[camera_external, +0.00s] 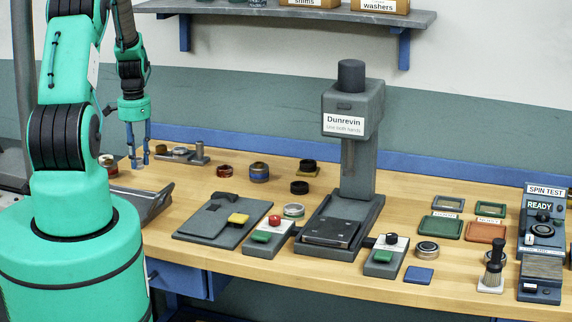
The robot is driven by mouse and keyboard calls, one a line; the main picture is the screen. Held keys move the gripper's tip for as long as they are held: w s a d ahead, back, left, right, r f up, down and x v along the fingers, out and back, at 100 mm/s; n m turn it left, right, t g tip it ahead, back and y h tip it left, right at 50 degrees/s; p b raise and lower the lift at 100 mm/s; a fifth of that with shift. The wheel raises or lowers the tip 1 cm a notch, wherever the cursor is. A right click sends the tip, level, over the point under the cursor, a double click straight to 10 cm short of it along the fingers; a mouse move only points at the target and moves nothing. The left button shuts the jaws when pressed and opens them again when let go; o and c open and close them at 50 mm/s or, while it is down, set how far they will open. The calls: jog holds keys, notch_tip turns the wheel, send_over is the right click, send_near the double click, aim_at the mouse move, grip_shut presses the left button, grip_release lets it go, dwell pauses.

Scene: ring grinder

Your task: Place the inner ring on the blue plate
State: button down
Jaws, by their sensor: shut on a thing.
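My gripper (139,161) hangs fingers down at the left end of the bench. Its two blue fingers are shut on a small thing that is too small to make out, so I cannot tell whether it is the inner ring. The blue plate (418,275) is a small flat square at the bench's front edge, right of centre. It looks bare and lies far to the right of my gripper. I cannot pick out the inner ring among the small round parts.
A grey press (350,130) stands mid-bench between two button boxes. Dark round parts (300,187) sit behind. A round tin (426,251) stands behind the plate, and a brush (493,262) to its right.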

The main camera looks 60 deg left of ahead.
jog(key=w+d+r+m+p, duration=0.2)
jog(key=w+d+r, duration=0.1)
jog(key=w+d, duration=0.55)
jog(key=w+d+r+m+p, duration=0.1)
jog(key=w+d+r+p, duration=0.3)
jog(key=d, duration=0.8)
jog(key=w+d+r+m+p, duration=0.1)
jog(key=w+d+r, duration=0.1)
jog(key=d, duration=0.6)
jog(key=w+d+r+m+p, duration=0.1)
jog(key=w+d+r, duration=0.15)
jog(key=d, duration=0.55)
jog(key=w+d+r+m+p, duration=0.1)
jog(key=d+r+m, duration=0.15)
jog(key=d, duration=0.45)
jog(key=w+d+f+m+b, duration=0.2)
jog(key=w+d+f, duration=0.2)
jog(key=d, duration=0.6)
jog(key=w+d+f+m+b, duration=0.3)
jog(key=d+f, duration=0.1)
jog(key=d, duration=0.7)
jog(key=w+d+f+m+b, duration=0.3)
jog(key=w+d+f, duration=0.1)
jog(key=d, duration=0.7)
jog(key=shift+w+d+f, duration=0.2)
jog(key=shift+w+f, duration=0.15)
jog(key=shift+f, duration=0.25)
jog(key=p, duration=0.1)
send_over(419, 273)
jog(key=shift+f, duration=0.8)
